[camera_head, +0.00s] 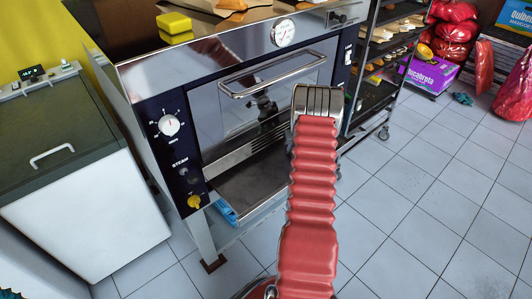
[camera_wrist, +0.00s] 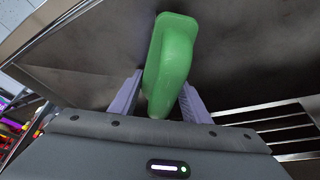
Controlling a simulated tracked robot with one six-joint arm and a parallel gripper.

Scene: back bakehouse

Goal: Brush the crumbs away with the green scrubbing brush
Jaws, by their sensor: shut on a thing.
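My gripper (camera_wrist: 161,82) shows in the wrist view with its two grey-purple fingers on either side of the green scrubbing brush (camera_wrist: 176,55). It is shut on the brush's smooth green body. The brush is in front of a dark, dull metal surface (camera_wrist: 90,80); I cannot tell whether it touches it. The bristles are hidden. In the head view my red-sleeved arm reaches towards the oven (camera_head: 240,125) and hides the gripper and brush. I can make out no crumbs in either view.
A dark metal ledge (camera_head: 235,192) juts out under the oven's closed door, with a blue item (camera_head: 226,212) below. A yellow sponge-like block (camera_head: 174,23) sits on top. A tray rack (camera_head: 385,60) stands right, a white chest (camera_head: 85,215) left.

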